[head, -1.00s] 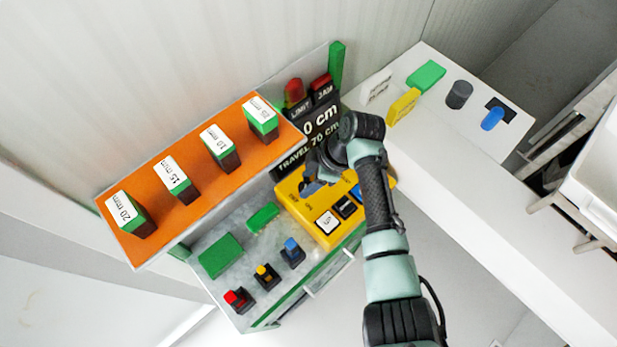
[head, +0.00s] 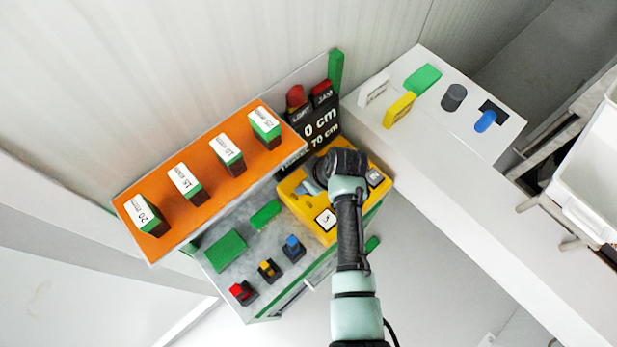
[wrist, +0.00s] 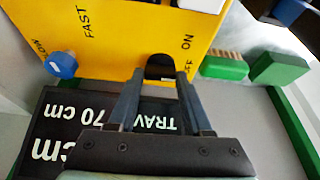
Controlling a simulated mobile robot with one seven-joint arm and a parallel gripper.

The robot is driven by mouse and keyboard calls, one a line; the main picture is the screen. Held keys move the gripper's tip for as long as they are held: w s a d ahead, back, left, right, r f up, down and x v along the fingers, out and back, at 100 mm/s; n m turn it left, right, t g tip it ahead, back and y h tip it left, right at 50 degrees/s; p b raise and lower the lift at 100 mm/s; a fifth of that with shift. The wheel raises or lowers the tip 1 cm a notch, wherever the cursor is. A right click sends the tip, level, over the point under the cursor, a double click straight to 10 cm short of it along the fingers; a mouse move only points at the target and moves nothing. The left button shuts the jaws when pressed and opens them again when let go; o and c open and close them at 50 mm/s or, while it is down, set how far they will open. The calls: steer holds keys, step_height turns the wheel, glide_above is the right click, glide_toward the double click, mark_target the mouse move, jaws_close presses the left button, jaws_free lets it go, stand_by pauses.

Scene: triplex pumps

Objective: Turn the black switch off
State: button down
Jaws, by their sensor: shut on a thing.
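The black switch (wrist: 160,67) is on the yellow control box (wrist: 120,30), between the ON and OFF labels in the wrist view. My gripper (wrist: 160,76) has one finger on each side of it and is shut on it. The switch's exact position is hard to tell, as the fingers partly cover it. In the head view, my gripper (head: 311,187) is over the yellow box (head: 301,213), and my wrist and fingers hide the switch.
A blue knob (wrist: 61,65) sits by the SLOW label. The black display board (head: 322,128) stands close behind the box. Green blocks (head: 226,251) and red, yellow and blue switches (head: 268,270) are to the left. A white counter (head: 440,150) is at right.

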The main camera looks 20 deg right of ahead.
steer(key=shift+m, duration=0.4)
steer(key=shift+c, duration=1.6)
jaws_free()
steer(key=b+v, duration=0.1)
steer(key=v, duration=1.2)
steer(key=shift+a+b, duration=0.2)
steer(key=shift+b, duration=0.2)
steer(key=shift+s+f, duration=0.1)
steer(key=shift+s, duration=0.05)
